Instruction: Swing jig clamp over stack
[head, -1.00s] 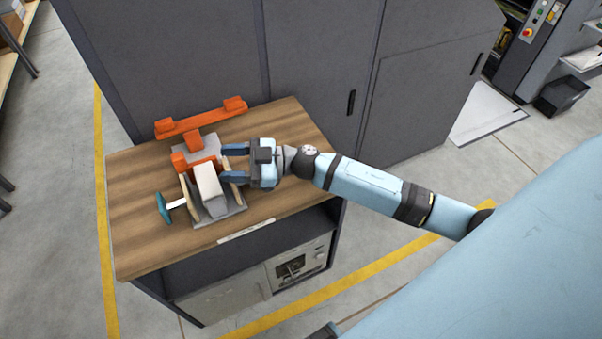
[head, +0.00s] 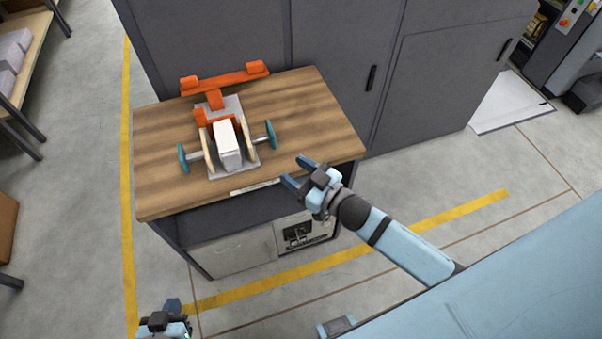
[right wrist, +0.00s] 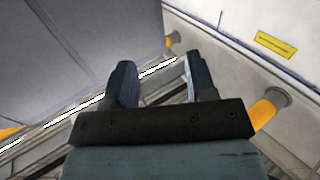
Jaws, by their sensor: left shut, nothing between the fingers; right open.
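The jig (head: 240,168) is a grey base on the wooden bench top. A white stack (head: 227,142) sits in it between two pale side plates. The orange clamp (head: 226,82) is a crossbar with raised end blocks; it lies behind the stack, not over it. Teal-ended screws stand on the left (head: 183,158) and right (head: 271,134) sides. My right gripper (head: 296,172) is open and empty, right of the jig near the bench's front edge. It also shows open in the right wrist view (right wrist: 160,80). My left gripper (head: 173,305) is shut and empty, low in front of the bench.
The bench top (head: 310,115) is clear to the right of the jig. A grey cabinet (head: 330,50) stands close behind the bench. A label strip (head: 255,187) is on the front edge. A shelf (head: 30,60) stands at the far left.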

